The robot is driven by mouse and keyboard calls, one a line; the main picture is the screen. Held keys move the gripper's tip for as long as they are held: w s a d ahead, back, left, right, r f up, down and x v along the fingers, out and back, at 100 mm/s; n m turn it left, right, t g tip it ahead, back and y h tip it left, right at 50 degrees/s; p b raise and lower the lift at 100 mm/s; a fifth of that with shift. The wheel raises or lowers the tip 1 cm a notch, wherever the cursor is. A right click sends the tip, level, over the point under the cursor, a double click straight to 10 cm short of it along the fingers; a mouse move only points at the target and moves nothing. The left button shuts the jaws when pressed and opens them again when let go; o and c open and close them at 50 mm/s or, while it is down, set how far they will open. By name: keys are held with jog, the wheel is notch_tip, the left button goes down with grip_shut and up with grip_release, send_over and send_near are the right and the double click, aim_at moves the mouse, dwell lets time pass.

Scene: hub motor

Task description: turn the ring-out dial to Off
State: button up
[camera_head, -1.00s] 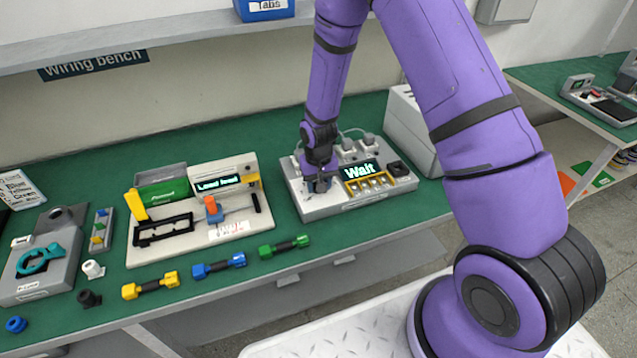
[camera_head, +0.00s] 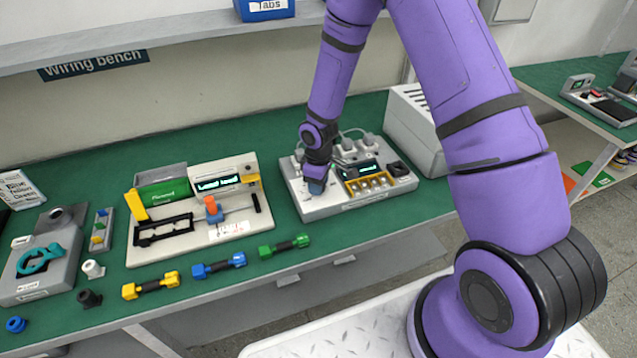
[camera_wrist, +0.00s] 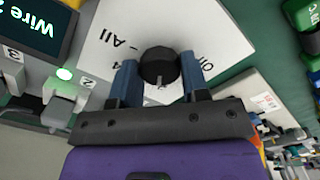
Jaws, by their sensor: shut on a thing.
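The ring-out dial (camera_wrist: 158,64) is a round black knob on the white top of the ring-out tester (camera_head: 325,209). In the wrist view, labels reading "All" and "Off" are printed around it, with "Off" on its right. A pale mark shows on the knob's near side; I cannot tell for sure which label it points to. My gripper (camera_wrist: 160,80) has its blue fingers on either side of the knob and is shut on it. In the head view my gripper (camera_head: 316,188) hides the dial at the tester's left end.
The tester's display (camera_wrist: 35,25) reads "Wire" and a partly cut-off number; a green light (camera_wrist: 65,74) glows below it. A fixture board (camera_head: 205,238) stands left of the tester. Yellow (camera_head: 150,286), blue (camera_head: 219,265) and green (camera_head: 285,246) connector pieces lie along the bench front.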

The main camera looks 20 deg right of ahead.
jog(key=n, duration=0.4)
jog(key=shift+n, duration=0.3)
jog(key=n, duration=0.4)
jog(key=shift+n, duration=0.3)
jog(key=n, duration=0.3)
jog(key=shift+n, duration=2.4)
jog(key=o, duration=0.9)
